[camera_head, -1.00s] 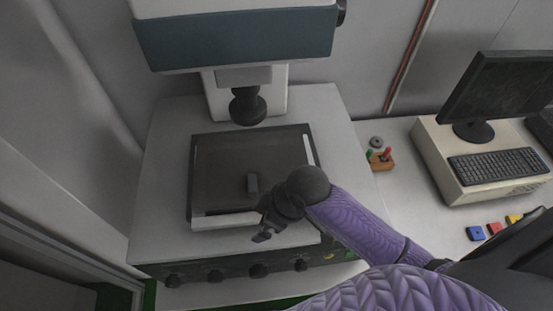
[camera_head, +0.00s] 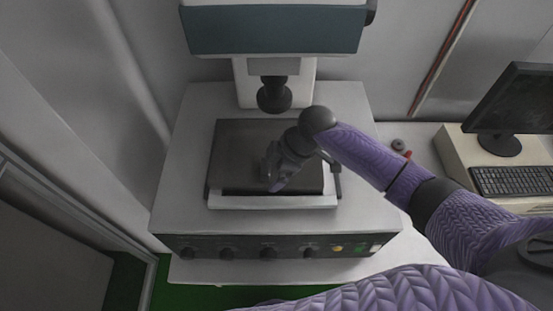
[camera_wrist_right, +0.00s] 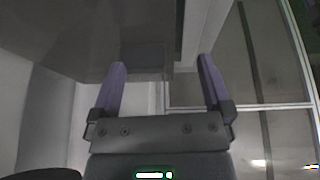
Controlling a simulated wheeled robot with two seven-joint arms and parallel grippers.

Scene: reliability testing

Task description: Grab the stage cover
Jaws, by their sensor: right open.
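The stage cover (camera_head: 235,145) is a dark flat plate lying on the machine's stage, framed by a pale strip (camera_head: 270,203) along its front. My right gripper (camera_head: 272,170) is over the right-middle part of the cover, and its arm hides part of the plate. In the right wrist view the two purple fingers (camera_wrist_right: 162,82) are apart, with a dark grey block (camera_wrist_right: 148,62) seen beyond and between them, perhaps the cover's handle. I cannot tell whether the fingers touch it. In the head view the handle is hidden behind the gripper. My left gripper is not in view.
The machine's black round lens part (camera_head: 274,96) hangs just behind the cover, under the teal head (camera_head: 275,30). Knobs (camera_head: 268,254) line the machine's front face. A monitor (camera_head: 515,105) and keyboard (camera_head: 515,180) stand at the right. The left part of the stage housing is clear.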

